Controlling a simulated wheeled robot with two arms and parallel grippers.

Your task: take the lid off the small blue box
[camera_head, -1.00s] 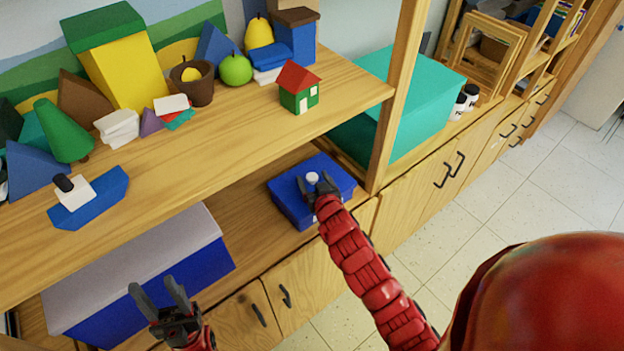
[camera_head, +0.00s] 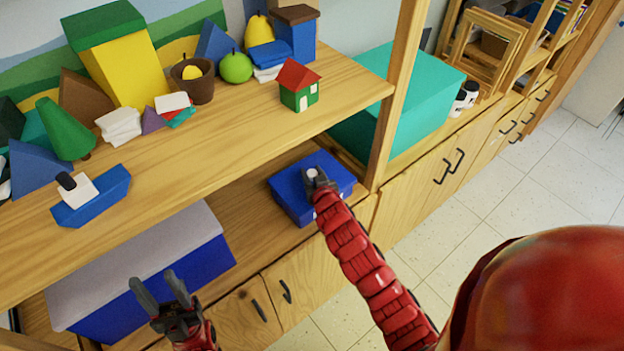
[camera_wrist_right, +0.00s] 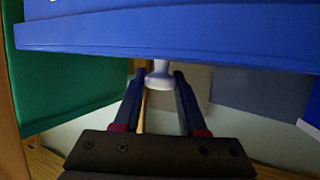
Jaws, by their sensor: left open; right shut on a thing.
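The small blue box (camera_head: 292,203) sits on the lower shelf, with its blue lid (camera_head: 328,167) on top. A white knob (camera_head: 312,172) stands on the lid. My right gripper (camera_head: 316,179) is at the knob and shut on it. In the right wrist view the white knob (camera_wrist_right: 159,75) is between the fingertips of my right gripper (camera_wrist_right: 161,82), below the blue lid (camera_wrist_right: 170,35). My left gripper (camera_head: 160,291) is open and empty, in front of the large box at the lower left. The box's inside is hidden.
A large blue box with a grey lid (camera_head: 140,255) fills the lower shelf's left. The upper shelf (camera_head: 215,130) holds toy blocks and a small house (camera_head: 299,86). A wooden post (camera_head: 398,95) and a teal box (camera_head: 425,85) stand close right of the small box.

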